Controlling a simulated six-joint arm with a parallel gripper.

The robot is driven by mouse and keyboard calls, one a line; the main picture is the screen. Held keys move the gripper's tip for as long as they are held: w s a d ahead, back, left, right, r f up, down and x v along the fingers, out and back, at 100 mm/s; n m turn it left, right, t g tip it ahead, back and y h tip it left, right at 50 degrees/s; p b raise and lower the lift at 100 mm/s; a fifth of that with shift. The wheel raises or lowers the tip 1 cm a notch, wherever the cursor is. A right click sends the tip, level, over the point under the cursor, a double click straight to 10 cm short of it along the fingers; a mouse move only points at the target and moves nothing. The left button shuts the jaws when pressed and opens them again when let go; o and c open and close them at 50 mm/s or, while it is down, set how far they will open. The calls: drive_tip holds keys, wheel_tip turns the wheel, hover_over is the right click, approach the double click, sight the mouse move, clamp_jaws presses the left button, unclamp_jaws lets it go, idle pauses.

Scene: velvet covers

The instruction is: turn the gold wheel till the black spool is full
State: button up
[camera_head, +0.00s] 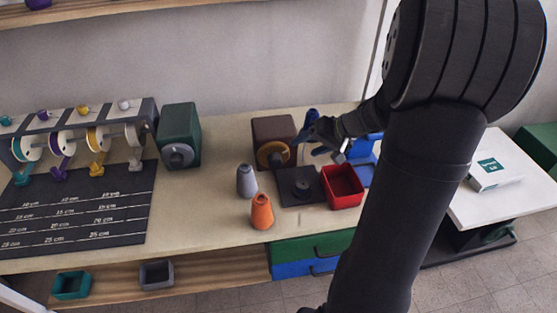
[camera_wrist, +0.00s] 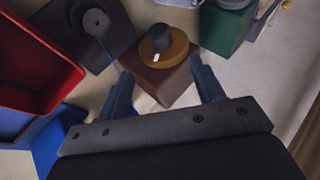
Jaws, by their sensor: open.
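The gold wheel (camera_head: 273,153) is on the front of a brown box (camera_head: 274,129). In the wrist view the gold wheel (camera_wrist: 177,56) carries a dark round knob (camera_wrist: 160,37) and a small white mark. My gripper (camera_head: 306,126) is beside the brown box at its right. In the wrist view my gripper's (camera_wrist: 161,70) two blue-grey fingers are apart, with the brown box and wheel seen between and beyond them. Nothing is held. The black spool (camera_head: 302,187) sits on a dark plate; a blue thread runs from it in the wrist view (camera_wrist: 95,22). Its fill is unclear.
A red tray (camera_head: 342,199) sits right of the plate. A grey cone (camera_head: 246,181) and an orange cone (camera_head: 262,213) stand in front. A green box (camera_head: 180,125) with a grey wheel is left. A measuring mat (camera_head: 80,235) and thread rack (camera_head: 80,128) lie farther left.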

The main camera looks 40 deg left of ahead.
sight(280, 160)
drive_tip(key=x, duration=1.3)
drive_tip(key=shift+a, duration=0.15)
drive_tip(key=c, duration=1)
drive_tip(key=shift+o, duration=0.2)
drive_tip(key=shift+w+f+m+g+y, duration=0.1)
drive_tip(key=shift+f+m+g+y, duration=0.1)
drive_tip(key=shift+g+y, duration=0.25)
drive_tip(key=shift+f+m+g+y, duration=0.1)
drive_tip(key=shift+m+g+y, duration=0.1)
drive_tip(key=shift+g+y, duration=0.25)
drive_tip(key=shift+d+m+g+y, duration=0.2)
drive_tip(key=shift+m+g+y, duration=0.35)
drive_tip(key=shift+y, duration=0.75)
drive_tip(key=shift+g, duration=0.25)
